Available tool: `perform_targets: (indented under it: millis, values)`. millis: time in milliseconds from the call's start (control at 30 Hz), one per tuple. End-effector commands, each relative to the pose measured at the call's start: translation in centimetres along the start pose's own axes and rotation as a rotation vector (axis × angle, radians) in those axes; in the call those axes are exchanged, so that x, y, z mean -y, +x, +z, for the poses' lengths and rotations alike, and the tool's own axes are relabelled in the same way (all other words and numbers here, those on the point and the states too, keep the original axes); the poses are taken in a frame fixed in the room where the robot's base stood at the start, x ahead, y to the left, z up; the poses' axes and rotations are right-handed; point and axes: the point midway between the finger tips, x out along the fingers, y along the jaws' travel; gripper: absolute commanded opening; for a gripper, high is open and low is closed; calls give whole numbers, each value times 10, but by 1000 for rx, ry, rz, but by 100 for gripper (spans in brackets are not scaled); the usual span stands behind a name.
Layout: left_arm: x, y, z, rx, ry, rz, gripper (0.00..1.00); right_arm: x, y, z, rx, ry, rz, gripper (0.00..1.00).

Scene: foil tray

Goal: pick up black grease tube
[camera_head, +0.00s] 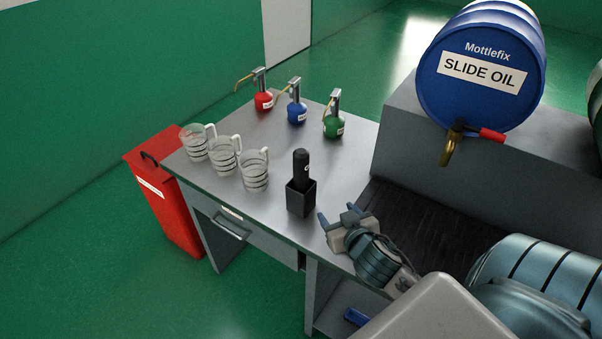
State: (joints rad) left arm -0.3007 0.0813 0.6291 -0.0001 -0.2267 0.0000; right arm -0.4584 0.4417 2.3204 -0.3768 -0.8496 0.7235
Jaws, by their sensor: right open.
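The black grease tube (301,168) stands upright in a dark square holder (301,198) near the front edge of the grey metal workbench (335,160). Its lower part is hidden inside the holder. My right gripper (335,212) is just right of the holder and nearer the bench's front edge. Its blue-tipped fingers are apart, with nothing between them, and do not appear to touch the tube. My left gripper is not in view.
Three clear measuring jugs (224,158) stand left of the holder. Red, blue and green oil cans (297,113) stand at the back. A blue slide oil drum (480,65) lies on a raised grey block at right. A red bin (170,195) stands left of the bench.

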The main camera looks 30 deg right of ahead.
Motion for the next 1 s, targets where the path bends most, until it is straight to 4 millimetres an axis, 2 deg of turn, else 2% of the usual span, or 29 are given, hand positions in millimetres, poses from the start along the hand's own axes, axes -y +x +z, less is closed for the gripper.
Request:
perform_targets:
  millis: [33,100,233,400,600,800,1000]
  values:
    - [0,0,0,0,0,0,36,-2,10,-23,-101,4,-33,61]
    - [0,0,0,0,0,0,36,0,18,-48,-214,22,-96,61]
    - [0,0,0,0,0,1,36,8,23,-77,-337,38,-205,61]
    - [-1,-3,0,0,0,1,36,14,27,-93,-389,46,-273,61]
    - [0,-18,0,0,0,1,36,21,49,-106,-392,54,-277,61]
    - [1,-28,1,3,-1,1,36,27,70,-112,-390,50,-277,61]
    - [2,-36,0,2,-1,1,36,30,79,-118,-390,49,-276,61]
